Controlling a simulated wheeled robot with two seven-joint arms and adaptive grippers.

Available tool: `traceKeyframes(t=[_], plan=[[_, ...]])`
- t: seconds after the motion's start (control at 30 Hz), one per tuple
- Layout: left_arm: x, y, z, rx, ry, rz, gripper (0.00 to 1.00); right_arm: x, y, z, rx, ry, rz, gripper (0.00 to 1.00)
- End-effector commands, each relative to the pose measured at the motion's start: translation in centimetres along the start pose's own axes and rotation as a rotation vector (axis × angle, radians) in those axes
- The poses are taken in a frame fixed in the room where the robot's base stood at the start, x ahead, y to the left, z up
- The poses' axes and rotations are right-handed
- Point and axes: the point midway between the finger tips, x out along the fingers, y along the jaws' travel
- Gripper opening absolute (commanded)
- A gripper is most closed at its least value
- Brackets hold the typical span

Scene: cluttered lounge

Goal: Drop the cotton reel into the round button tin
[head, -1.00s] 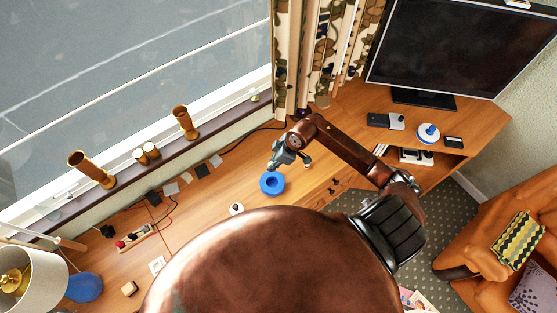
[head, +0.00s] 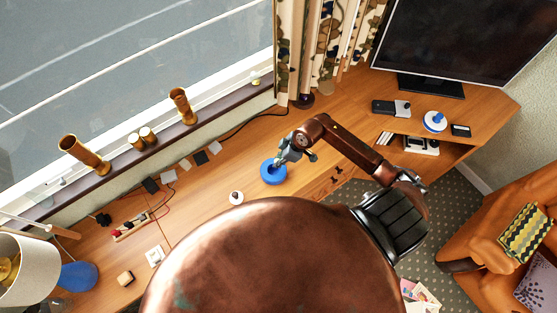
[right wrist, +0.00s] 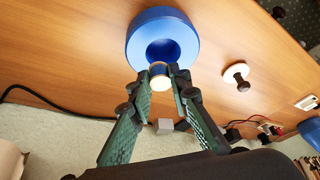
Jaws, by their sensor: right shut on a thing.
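The round blue tin (head: 272,172) stands on the wooden desk, open at the top. It also shows at the top of the right wrist view (right wrist: 160,22). My right gripper (head: 284,162) is over the tin's near-curtain side in the head view. In the right wrist view its fingers (right wrist: 160,76) are shut on the small cotton reel (right wrist: 160,82), whose pale round end shows. The reel is at the tin's opening; how deep it sits is hard to tell. My left gripper is not in view.
A white disc with a dark knob (head: 236,198) is on the desk near the tin. Brass cups (head: 84,154) line the window sill. A monitor (head: 455,45), a phone-like black item (head: 390,107) and a blue-and-white round item (head: 434,121) stand to the right.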

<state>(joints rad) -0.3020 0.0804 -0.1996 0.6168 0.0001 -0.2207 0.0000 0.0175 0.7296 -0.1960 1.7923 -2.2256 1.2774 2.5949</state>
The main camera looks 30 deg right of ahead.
Motion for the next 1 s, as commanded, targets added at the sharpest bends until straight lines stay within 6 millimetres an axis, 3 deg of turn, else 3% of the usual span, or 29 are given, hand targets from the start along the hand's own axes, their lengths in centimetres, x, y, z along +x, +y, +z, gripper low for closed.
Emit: traceKeyframes(t=[0.27,0.3,0.6,0.87,1.0], plan=[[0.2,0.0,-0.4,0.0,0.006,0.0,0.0,0.1,0.0,0.0,0.0,0.001,0.001,0.05],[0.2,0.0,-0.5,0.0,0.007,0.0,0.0,0.1,0.0,0.0,0.0,0.001,0.001,0.18],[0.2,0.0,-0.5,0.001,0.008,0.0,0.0,0.1,0.0,0.0,0.0,0.0,0.001,0.38],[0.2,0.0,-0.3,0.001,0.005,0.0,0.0,0.0,0.0,0.0,0.0,0.0,0.001,0.38],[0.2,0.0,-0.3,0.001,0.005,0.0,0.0,-1.0,0.1,0.0,-0.001,0.001,0.001,0.38]])
